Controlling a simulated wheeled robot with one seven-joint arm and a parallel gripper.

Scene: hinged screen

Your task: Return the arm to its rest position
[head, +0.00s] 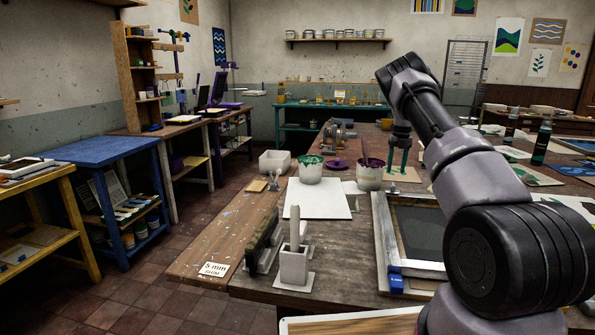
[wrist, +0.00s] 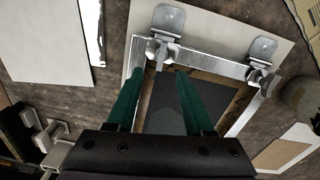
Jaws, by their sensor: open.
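My gripper (head: 398,168) hangs from my arm, fingers down, over the middle of the workbench in the head view. In the wrist view my gripper (wrist: 158,73) has its two green fingers spread apart with nothing between them. Below the fingers lies the screen frame (wrist: 240,118), held by two metal hinge clamps (wrist: 163,42) at one end. In the head view the screen frame (head: 383,232) lies about flat on the bench, with a blue piece at its near corner. My arm hides its right part.
A white sheet (head: 318,199), two paint-smeared pots (head: 311,172) and (head: 369,178), and a grey holder (head: 294,265) with an upright handle stand left of the frame. The floor left of the bench is open.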

